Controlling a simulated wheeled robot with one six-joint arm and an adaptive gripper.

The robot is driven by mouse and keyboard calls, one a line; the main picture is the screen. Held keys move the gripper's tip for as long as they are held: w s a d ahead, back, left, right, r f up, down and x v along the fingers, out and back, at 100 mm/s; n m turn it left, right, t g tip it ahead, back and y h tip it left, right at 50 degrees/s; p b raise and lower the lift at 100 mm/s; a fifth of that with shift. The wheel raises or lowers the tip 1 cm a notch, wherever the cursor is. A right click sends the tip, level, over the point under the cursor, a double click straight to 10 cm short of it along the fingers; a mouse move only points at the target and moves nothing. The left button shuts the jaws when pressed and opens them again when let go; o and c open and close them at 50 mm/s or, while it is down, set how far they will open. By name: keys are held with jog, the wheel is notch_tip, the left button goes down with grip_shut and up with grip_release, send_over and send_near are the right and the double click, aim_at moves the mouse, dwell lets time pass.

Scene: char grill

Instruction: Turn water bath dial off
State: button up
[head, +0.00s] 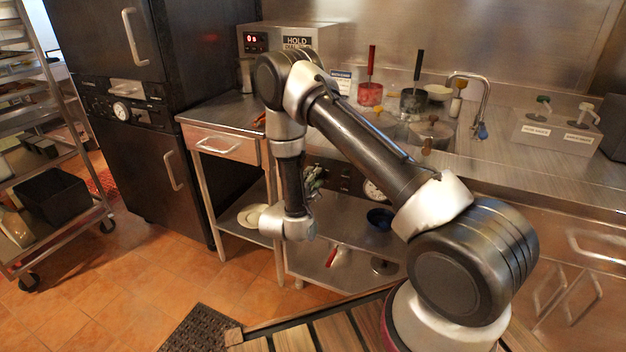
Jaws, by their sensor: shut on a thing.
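The water bath is set into the steel counter, with round lids (432,130) on top. Its dark control panel (345,177) is on the front below the counter edge, with a round white gauge (374,191) at its right and dark knobs beside it. My gripper (314,178) is at the left part of this panel, partly behind my own arm. It is shut on a dial there. The dial itself is hidden by the gripper, so its setting cannot be read.
A hold cabinet (285,38) with a red display stands on the counter at the back. Ladles in red and dark pots (370,94) and a faucet (483,110) are behind the bath. A lower shelf holds a blue bowl (380,218) and plates (250,216).

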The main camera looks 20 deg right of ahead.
jog(key=shift+f+n, duration=0.1)
jog(key=shift+n, duration=17.1)
jog(key=o, duration=1.1)
jog(key=shift+c, duration=0.2)
